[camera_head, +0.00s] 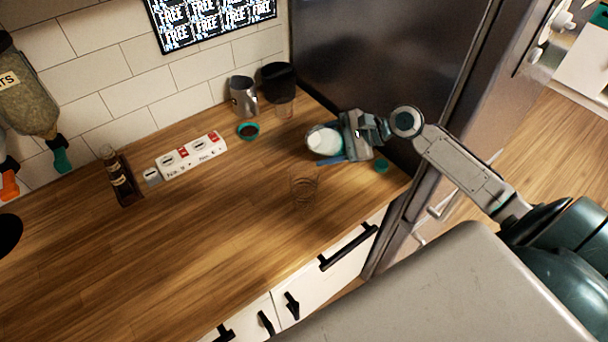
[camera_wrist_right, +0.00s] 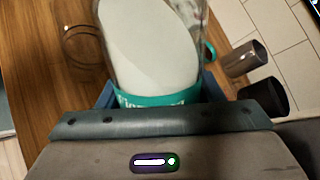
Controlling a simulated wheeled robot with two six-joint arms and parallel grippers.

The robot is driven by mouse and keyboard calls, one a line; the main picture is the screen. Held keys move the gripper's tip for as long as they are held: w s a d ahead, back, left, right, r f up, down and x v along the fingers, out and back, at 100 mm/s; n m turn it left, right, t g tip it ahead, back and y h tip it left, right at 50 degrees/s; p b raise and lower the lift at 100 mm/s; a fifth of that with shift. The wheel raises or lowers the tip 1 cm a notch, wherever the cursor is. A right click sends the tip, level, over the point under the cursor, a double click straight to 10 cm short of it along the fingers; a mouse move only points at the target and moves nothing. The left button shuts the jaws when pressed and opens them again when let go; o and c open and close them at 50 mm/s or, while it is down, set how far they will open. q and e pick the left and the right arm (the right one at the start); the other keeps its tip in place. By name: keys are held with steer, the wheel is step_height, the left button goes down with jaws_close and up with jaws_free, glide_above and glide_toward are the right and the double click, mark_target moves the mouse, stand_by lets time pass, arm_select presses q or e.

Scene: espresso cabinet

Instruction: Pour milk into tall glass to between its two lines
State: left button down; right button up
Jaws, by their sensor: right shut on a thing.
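My right gripper (camera_head: 338,150) is shut on a clear milk bottle (camera_head: 318,141) with white milk in it, over the right end of the counter. In the right wrist view the bottle (camera_wrist_right: 152,45) has a teal band, and the milk surface lies at a slant. The bottle looks tilted. The tall glass (camera_head: 303,186) is clear and stands on the counter in front of the bottle. It also shows in the right wrist view (camera_wrist_right: 82,45), beside the bottle. Its two lines are too faint to read, and I see no milk in it. My left gripper is out of view.
A metal pitcher (camera_head: 243,96), a black-topped jar (camera_head: 279,82) and a small teal-rimmed dish (camera_head: 248,131) stand at the back. A white labelled block (camera_head: 192,156) and a dark bottle (camera_head: 116,173) stand left. The front-left counter is clear.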

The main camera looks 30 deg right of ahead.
steer(key=shift+w+d, duration=0.15)
steer(key=shift+r+h+b, duration=0.1)
steer(key=shift+h+b, duration=0.2)
steer(key=shift+w+d+n, duration=0.1)
steer(key=shift+d+n, duration=0.05)
steer(key=shift+n, duration=0.15)
steer(key=shift+d+r+h+b, duration=0.1)
steer(key=shift+h+b, duration=0.2)
steer(key=shift+b, duration=0.15)
steer(key=shift+w+d, duration=0.1)
steer(key=shift+n+b, duration=0.3)
steer(key=shift+b, duration=0.25)
